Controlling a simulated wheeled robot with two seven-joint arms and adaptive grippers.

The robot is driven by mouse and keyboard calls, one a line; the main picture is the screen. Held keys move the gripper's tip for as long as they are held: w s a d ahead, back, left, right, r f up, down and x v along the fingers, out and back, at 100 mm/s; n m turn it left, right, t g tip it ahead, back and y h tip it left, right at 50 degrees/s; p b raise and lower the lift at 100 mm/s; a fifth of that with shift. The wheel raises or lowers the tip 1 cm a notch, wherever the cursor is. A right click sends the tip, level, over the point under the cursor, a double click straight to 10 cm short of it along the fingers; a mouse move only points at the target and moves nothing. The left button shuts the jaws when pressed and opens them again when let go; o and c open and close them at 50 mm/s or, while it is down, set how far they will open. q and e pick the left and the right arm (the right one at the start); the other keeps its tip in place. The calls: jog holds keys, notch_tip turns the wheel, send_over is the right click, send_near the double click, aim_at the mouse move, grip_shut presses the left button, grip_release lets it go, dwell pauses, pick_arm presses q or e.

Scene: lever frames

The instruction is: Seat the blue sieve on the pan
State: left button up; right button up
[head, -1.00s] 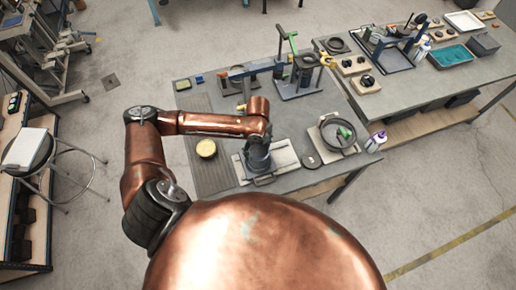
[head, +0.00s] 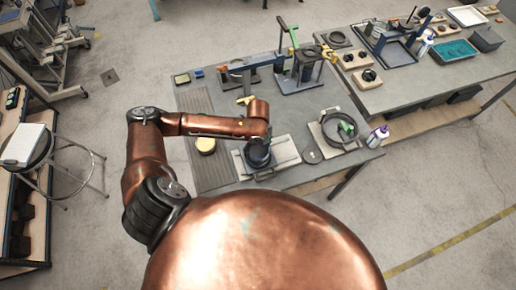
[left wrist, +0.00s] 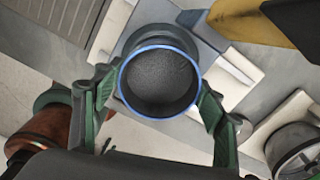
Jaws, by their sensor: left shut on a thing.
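The blue-rimmed sieve (left wrist: 122,82) sits between the two green fingers of my left gripper (left wrist: 158,98) in the left wrist view, one finger on each side of its rim. Its inside looks grey and speckled. In the head view my left gripper (head: 262,138) is above a dark round body (head: 257,155) on a pale plate (head: 285,150). A dark grey round part (left wrist: 150,36) shows just beyond the blue rim in the wrist view. I cannot tell whether it is the pan or the sieve's lower wall, nor whether sieve and pan touch. My right gripper is out of view.
A round dark dish with a green item (head: 346,128) stands on a pale board to the right. A white bottle (head: 377,136) is at the table edge. Lever frames (head: 300,75) stand at the back.

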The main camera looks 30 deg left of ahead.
pick_arm(q)
jog(key=shift+f, duration=0.35)
jog(key=o, duration=1.3)
notch_tip(320, 180, up, 12)
jog(key=shift+r, duration=0.1)
dwell(0.5)
